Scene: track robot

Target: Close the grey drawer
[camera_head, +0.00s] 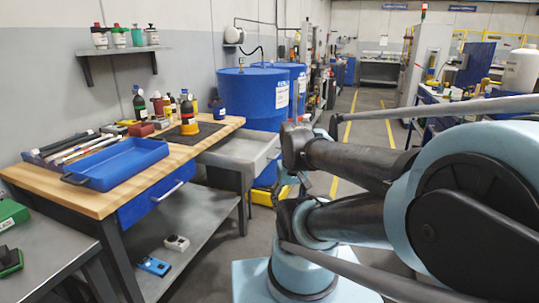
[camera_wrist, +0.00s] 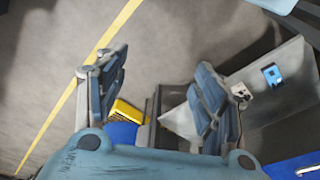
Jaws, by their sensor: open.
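The grey drawer (camera_head: 238,161) stands pulled out from the right end of the wooden-topped workbench in the head view, and its open top shows. Part of it (camera_wrist: 180,122) appears between and behind my fingers in the wrist view, partly hidden by the right finger. My gripper (camera_wrist: 157,88) is open, with its two fingers wide apart and nothing held. In the head view, the end of my arm is just right of the drawer; I cannot tell if it touches.
The workbench (camera_head: 205,153) carries a blue tray (camera_head: 118,165), bottles and tools. A blue drawer (camera_head: 155,203) sits in its front. Blue barrels (camera_head: 250,97) stand behind the grey drawer. A yellow object (camera_head: 268,196) is on the floor nearby. The aisle (camera_head: 365,125) behind is clear.

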